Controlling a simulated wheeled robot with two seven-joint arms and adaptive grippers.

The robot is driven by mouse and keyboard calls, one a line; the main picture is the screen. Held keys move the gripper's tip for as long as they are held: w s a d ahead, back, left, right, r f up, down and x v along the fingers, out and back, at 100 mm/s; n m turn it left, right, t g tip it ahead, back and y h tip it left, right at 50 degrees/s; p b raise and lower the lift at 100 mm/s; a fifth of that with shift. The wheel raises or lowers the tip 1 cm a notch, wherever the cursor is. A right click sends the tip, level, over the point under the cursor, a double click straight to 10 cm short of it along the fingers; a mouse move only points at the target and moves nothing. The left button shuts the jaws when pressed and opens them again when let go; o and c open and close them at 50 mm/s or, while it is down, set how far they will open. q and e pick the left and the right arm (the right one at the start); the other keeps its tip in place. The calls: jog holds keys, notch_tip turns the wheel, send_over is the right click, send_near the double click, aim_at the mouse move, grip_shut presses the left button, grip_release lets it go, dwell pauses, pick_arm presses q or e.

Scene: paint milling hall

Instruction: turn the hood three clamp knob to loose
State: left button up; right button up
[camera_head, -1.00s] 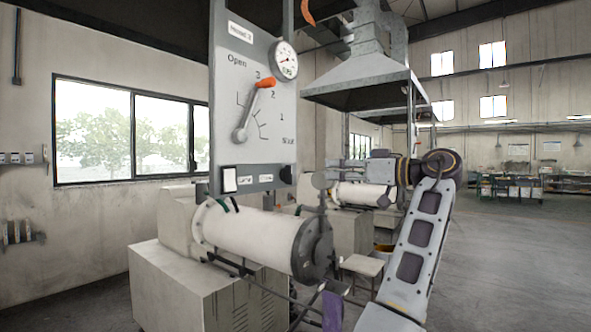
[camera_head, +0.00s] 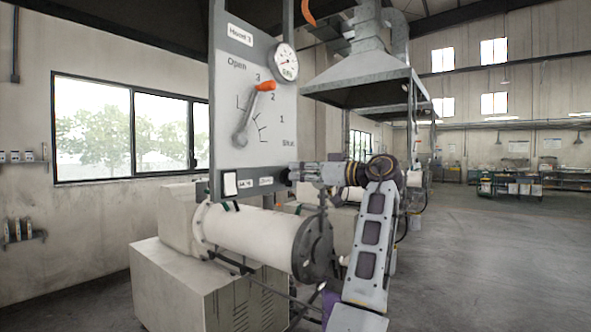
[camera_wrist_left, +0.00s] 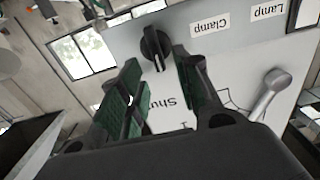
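The hood three panel (camera_head: 225,110) stands upright at the centre left, with a "Hood 3" label. The black clamp knob (camera_wrist_left: 154,46) shows in the left wrist view beside the upside-down "Clamp" label (camera_wrist_left: 210,24). In the head view my gripper mostly hides it at the panel's lower right. My left gripper (camera_head: 298,172) is at that corner. In the wrist view its green-padded fingers (camera_wrist_left: 158,72) are apart, with the knob ahead between their tips and nothing held. I cannot tell whether they touch it. My right gripper is out of view.
A lever with an orange grip (camera_head: 265,86) points near 3 on the panel's scale. A gauge (camera_head: 286,62) sits at the upper right. A white switch (camera_head: 230,184) is at the lower left. A white cylindrical mill (camera_head: 250,232) lies below. Open floor is to the right.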

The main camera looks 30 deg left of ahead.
aim_at(284, 176)
pick_arm(q)
jog(key=shift+w+a, duration=0.1)
jog(key=shift+a, duration=1.2)
jog(key=shift+c, duration=0.5)
grip_shut()
